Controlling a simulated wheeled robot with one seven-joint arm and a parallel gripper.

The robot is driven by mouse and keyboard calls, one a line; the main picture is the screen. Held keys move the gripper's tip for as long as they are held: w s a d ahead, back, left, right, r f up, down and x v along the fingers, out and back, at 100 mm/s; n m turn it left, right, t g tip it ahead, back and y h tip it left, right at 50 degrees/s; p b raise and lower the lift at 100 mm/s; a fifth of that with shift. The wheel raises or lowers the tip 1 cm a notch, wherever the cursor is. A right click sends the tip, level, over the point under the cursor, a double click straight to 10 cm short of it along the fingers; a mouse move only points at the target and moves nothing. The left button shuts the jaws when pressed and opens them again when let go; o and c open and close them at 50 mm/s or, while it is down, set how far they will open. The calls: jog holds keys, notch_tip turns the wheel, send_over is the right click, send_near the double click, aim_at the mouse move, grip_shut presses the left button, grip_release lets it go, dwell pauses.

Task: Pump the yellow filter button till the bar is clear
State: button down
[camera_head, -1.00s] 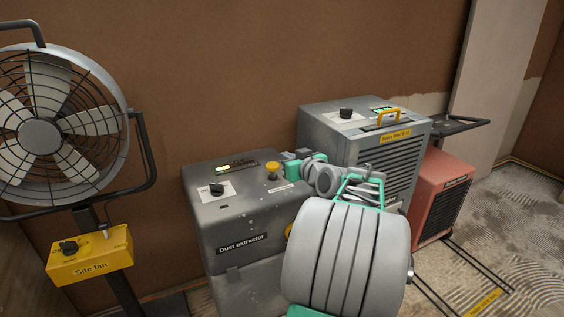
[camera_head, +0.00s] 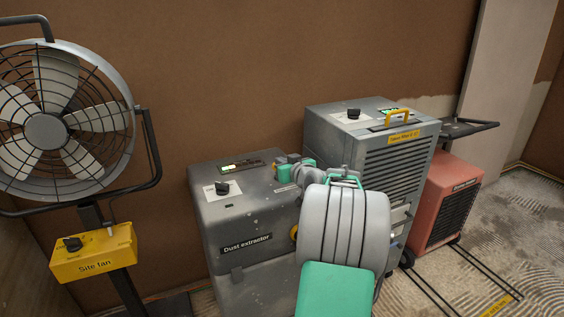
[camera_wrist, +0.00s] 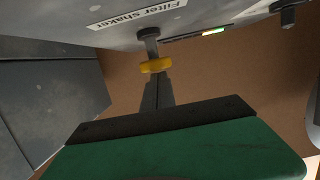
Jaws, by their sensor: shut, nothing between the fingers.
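The grey dust extractor (camera_head: 215,220) stands by the wall. The yellow filter button (camera_wrist: 155,66) sits on a short dark stem beside the "Filter shaker" label (camera_wrist: 147,15) in the wrist view. In the head view my gripper hides the button. My gripper (camera_wrist: 157,88) is shut and empty, its fingertips at the yellow button; I cannot tell whether they touch it. It also shows over the extractor's top right in the head view (camera_head: 281,160). The small display bar (camera_head: 240,166) on the extractor is partly lit; its lit part shows in the wrist view (camera_wrist: 213,32).
A dark knob (camera_head: 222,187) is on the extractor's top left. A site fan (camera_head: 45,130) with a yellow box (camera_head: 93,253) stands at left. A grey machine with a yellow handle (camera_head: 397,116) and a red heater (camera_head: 450,195) stand at right.

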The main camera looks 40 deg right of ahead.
jog(key=shift+f+b, duration=1.4)
jog(key=shift+f, duration=0.2)
jog(key=shift+r, duration=0.1)
jog(key=shift+r+p, duration=0.4)
notch_tip(320, 180, up, 3)
jog(key=shift+r+p, duration=0.2)
jog(key=shift+p, duration=0.5)
jog(key=v, duration=1)
jog(key=shift+p, duration=0.45)
jog(key=shift+r, duration=0.15)
